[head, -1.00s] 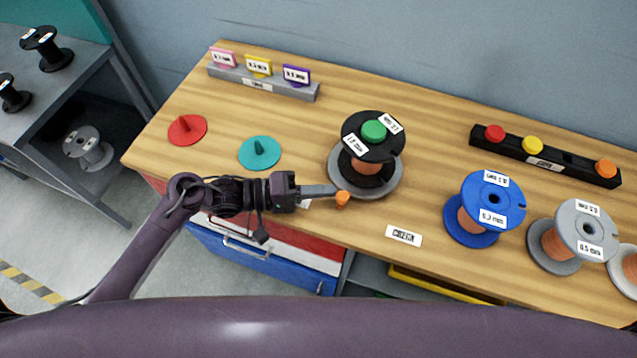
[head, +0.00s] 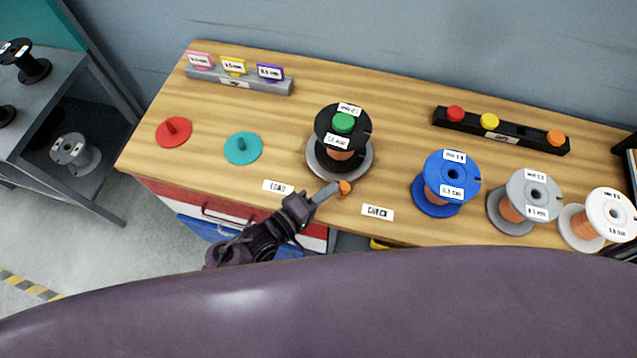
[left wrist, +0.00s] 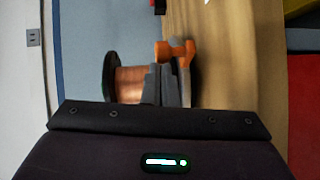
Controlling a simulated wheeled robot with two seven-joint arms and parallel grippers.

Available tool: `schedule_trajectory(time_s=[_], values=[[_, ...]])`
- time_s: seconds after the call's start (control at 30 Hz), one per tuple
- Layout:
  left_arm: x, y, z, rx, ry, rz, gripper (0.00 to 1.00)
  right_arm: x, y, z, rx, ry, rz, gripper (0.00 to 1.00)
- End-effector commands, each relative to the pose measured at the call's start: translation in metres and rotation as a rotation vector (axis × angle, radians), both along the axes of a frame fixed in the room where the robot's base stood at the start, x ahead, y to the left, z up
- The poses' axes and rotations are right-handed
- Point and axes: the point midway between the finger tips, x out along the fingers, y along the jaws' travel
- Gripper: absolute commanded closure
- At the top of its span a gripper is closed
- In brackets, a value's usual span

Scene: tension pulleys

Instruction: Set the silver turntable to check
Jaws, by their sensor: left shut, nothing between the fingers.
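The silver turntable (head: 367,164) is a round grey disc near the front of the wooden bench. It carries a black spool (head: 330,120) of copper wire with a green knob (head: 343,123) on top. Its orange handle (head: 345,188) points to the front edge, between the LOAD label (head: 278,187) and the CHECK label (head: 377,212). My left gripper (head: 332,190) is shut and empty, its fingertips at the handle's left side; contact is hard to tell. The left wrist view shows the fingers (left wrist: 166,85) close to the orange handle (left wrist: 175,50). My right gripper is out of view.
Blue (head: 437,208), grey (head: 500,215) and white (head: 575,230) spools stand to the right. A black rack (head: 470,125) with coloured knobs is behind them. Red (head: 174,132) and teal (head: 243,148) discs lie left. A grey sign holder (head: 235,80) stands at back left.

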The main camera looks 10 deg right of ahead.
Motion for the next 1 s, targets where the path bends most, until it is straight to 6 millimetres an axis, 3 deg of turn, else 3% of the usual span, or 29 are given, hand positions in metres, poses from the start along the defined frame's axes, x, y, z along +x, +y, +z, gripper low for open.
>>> schedule_trajectory(time_s=[0.4, 1.0], values=[[-0.008, -0.028, 0.001, -0.004, 0.003, 0.211, 1.00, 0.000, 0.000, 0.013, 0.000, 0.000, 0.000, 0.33], [-0.009, -0.057, 0.000, -0.001, -0.001, 0.203, 1.00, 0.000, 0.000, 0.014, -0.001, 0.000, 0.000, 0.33]])
